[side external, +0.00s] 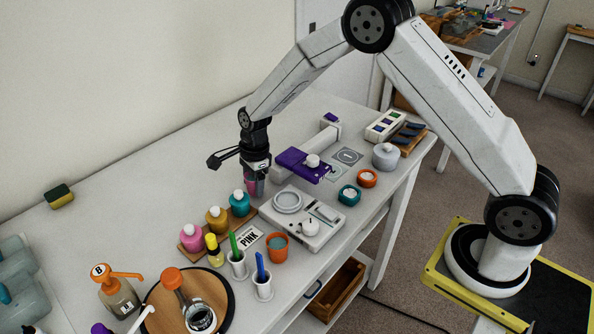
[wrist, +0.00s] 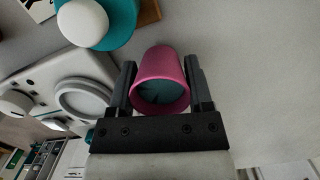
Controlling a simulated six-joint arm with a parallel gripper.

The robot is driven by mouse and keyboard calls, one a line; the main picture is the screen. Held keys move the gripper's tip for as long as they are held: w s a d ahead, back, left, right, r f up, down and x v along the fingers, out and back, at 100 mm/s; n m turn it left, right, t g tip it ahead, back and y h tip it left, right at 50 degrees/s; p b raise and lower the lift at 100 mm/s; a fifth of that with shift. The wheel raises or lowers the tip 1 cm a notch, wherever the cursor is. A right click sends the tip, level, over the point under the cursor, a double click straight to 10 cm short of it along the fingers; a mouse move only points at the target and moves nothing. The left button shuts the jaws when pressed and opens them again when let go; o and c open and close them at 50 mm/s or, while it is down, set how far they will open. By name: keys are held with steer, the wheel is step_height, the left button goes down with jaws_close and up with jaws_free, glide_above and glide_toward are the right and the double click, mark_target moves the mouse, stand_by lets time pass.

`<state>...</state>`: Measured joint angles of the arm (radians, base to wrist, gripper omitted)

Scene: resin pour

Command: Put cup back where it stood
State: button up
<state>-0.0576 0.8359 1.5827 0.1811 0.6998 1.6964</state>
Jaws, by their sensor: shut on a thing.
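The cup (wrist: 160,66) is pink with a dark teal inside, and it sits between the two fingers of my gripper (wrist: 160,88) in the wrist view. My gripper is shut on it. In the side external view my gripper (side external: 256,178) points down over the table behind the white scale, and the pink cup (side external: 251,187) shows partly below it. The fingers hide much of the cup there. I cannot tell whether the cup's base touches the table.
A white scale (side external: 318,233) stands just in front of the gripper. Pink, mustard and teal bottles (side external: 239,203) stand on a wooden board to its left. A purple-topped device (side external: 304,167) is to the right.

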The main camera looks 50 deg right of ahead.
steer(key=shift+f, duration=0.65)
stand_by(0.7)
steer(key=o, duration=1.3)
steer(key=shift+o, duration=0.2)
steer(key=shift+r, duration=0.1)
steer(key=shift+r, duration=3.4)
steer(key=shift+s+d+r+n, duration=0.25)
steer(key=shift+s+r+n, duration=0.1)
steer(key=shift+s+n, duration=0.25)
steer(key=s+d+r+n, duration=0.1)
steer(key=s+n, duration=0.2)
steer(key=s+d+r+n+t, duration=0.1)
steer(key=s+n, duration=0.2)
steer(key=s, duration=0.1)
steer(key=s+d+r+n+h, duration=0.1)
steer(key=s+n, duration=0.2)
steer(key=n, duration=0.1)
steer(key=shift+s, duration=0.25)
steer(key=s+d+n+t, duration=0.1)
steer(key=s+n, duration=0.8)
steer(key=s, duration=0.1)
steer(key=shift+s+d, duration=0.25)
steer(key=shift+s, duration=0.15)
